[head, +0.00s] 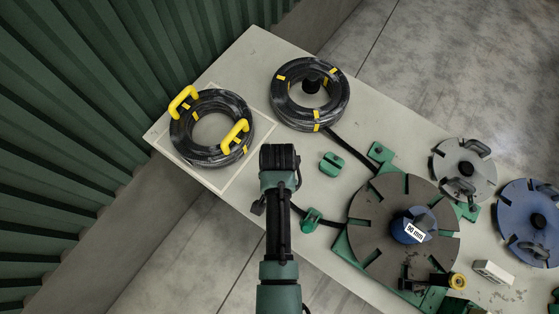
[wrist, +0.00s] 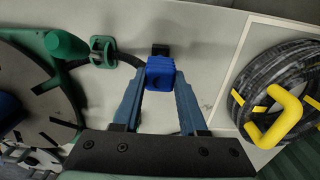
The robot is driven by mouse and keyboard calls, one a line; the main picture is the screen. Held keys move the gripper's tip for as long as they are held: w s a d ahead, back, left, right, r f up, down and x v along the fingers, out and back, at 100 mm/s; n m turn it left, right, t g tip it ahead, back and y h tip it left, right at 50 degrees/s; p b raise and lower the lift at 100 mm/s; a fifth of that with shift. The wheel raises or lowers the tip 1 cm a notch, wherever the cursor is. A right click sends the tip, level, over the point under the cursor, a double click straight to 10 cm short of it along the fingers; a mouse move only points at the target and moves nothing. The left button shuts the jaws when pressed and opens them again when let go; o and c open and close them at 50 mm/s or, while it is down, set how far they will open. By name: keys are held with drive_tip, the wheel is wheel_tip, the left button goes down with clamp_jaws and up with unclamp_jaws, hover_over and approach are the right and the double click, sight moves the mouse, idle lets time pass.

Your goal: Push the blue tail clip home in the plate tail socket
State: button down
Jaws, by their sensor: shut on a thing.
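The blue tail clip (wrist: 160,73) is between the tips of my gripper (wrist: 161,82) in the wrist view, with a dark piece just beyond it. A black hose tail (wrist: 129,59) runs from the clip leftward through a green guide (wrist: 103,50) toward the slotted plate (wrist: 30,100). In the head view my arm hides the clip and my fingertips. The slotted plate (head: 371,214) there has a blue hub (head: 405,233) marked 90 mm. I cannot make out the plate tail socket for certain.
A black coil with yellow handles (head: 181,127) lies in a marked square at the table's left end. Another black coil (head: 282,109) lies behind it. A green block (head: 332,163) stands near my wrist. Grey (head: 455,160) and blue (head: 513,215) discs lie at right.

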drive_tip(key=shift+r, duration=0.1)
wheel_tip(320, 180, up, 5)
drive_tip(key=p, duration=0.5)
drive_tip(key=shift+r+p, duration=0.35)
drive_tip(key=shift+r, duration=0.2)
drive_tip(key=shift+r, duration=0.4)
drive_tip(key=s+d+f+b, duration=0.1)
drive_tip(key=s+d, duration=1.1)
drive_tip(key=d, duration=0.4)
drive_tip(key=s+d+f+b, duration=0.1)
drive_tip(key=s+d+b, duration=0.1)
drive_tip(key=s+d, duration=1)
drive_tip(key=shift+s+d+m, duration=0.15)
drive_tip(key=shift+d+m, duration=0.25)
drive_tip(key=shift+d, duration=1.95)
drive_tip(key=shift+f, duration=0.15)
idle(0.6)
